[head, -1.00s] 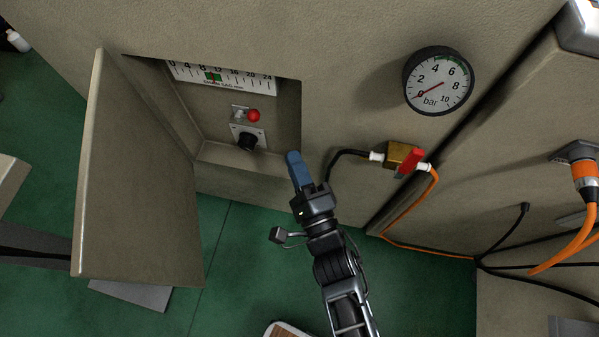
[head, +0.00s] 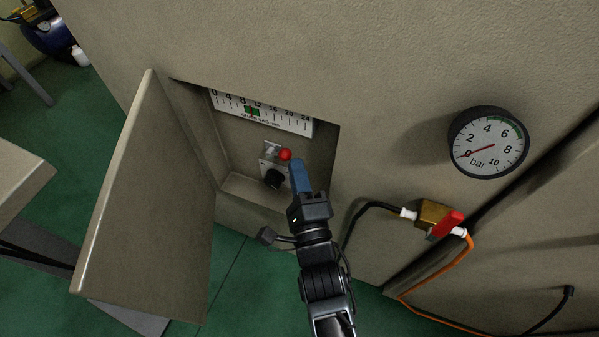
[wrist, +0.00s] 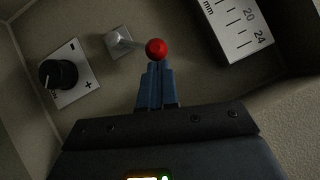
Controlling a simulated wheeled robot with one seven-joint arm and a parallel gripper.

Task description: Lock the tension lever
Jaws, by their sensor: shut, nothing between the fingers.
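The tension lever, a short metal lever with a red ball knob (head: 285,154), sits inside the open recess in the machine wall. It also shows in the wrist view, with its red knob (wrist: 156,49) and its metal mount (wrist: 119,42) to the left. My gripper (head: 297,165) is shut and empty, its blue fingers pointing into the recess. In the wrist view the fingertips (wrist: 156,68) lie right at the lower edge of the red knob. I cannot tell whether they touch it.
A black dial (head: 274,179) with minus and plus marks sits below the lever. A scale (head: 262,112) is above it. The open door (head: 150,200) stands to the left. A pressure gauge (head: 489,142) and a red-handled valve (head: 447,223) are to the right.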

